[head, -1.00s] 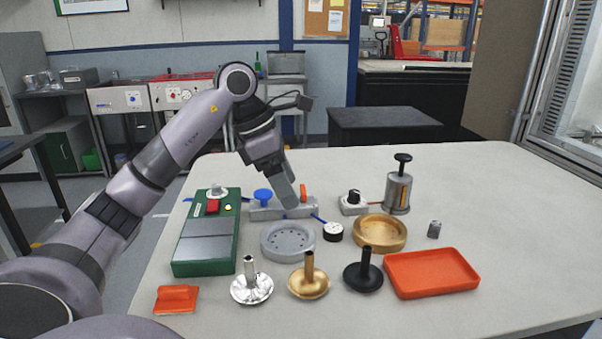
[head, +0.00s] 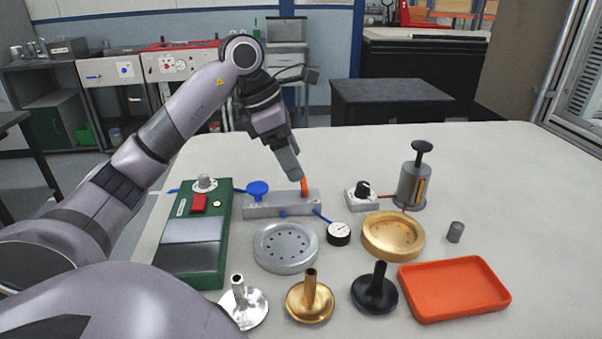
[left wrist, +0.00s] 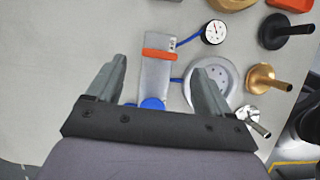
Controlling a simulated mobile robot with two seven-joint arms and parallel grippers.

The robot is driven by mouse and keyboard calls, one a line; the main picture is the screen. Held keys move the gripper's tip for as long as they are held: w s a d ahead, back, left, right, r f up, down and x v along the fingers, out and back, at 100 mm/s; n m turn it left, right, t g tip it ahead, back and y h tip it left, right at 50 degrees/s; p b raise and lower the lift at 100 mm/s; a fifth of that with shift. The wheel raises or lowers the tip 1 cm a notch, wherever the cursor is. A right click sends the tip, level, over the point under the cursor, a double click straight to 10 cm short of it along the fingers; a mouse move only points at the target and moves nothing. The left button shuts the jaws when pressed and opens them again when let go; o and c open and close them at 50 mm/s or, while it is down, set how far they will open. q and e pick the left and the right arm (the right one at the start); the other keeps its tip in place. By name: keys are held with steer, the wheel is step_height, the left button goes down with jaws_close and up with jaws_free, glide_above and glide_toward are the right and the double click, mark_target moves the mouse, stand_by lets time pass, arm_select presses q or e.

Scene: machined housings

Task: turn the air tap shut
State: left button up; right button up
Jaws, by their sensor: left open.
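A grey valve block (head: 282,207) lies on the table with a blue knob (head: 258,189) at its left end and an orange lever (head: 305,187) near its right end. In the left wrist view, the orange lever (left wrist: 159,54) lies crosswise to the long side of the block (left wrist: 155,82). The blue knob (left wrist: 152,104) is partly hidden by the gripper's body. My left gripper (head: 294,177) points down just behind the block, by the lever. In the wrist view its fingers (left wrist: 158,80) are spread wide, empty, on either side of the block. My right gripper is out of view.
A dial gauge (head: 339,233), grey dish (head: 286,248) and brass dish (head: 393,236) stand close in front of the block. A green box (head: 196,240) is at left, a grey switch box (head: 362,198) and pump (head: 412,186) at right. The table behind the block is clear.

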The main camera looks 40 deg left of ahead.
mark_target(304, 181)
arm_select(q)
steer(key=x, duration=0.5)
steer(key=c, duration=1)
steer(key=shift+c, duration=0.2)
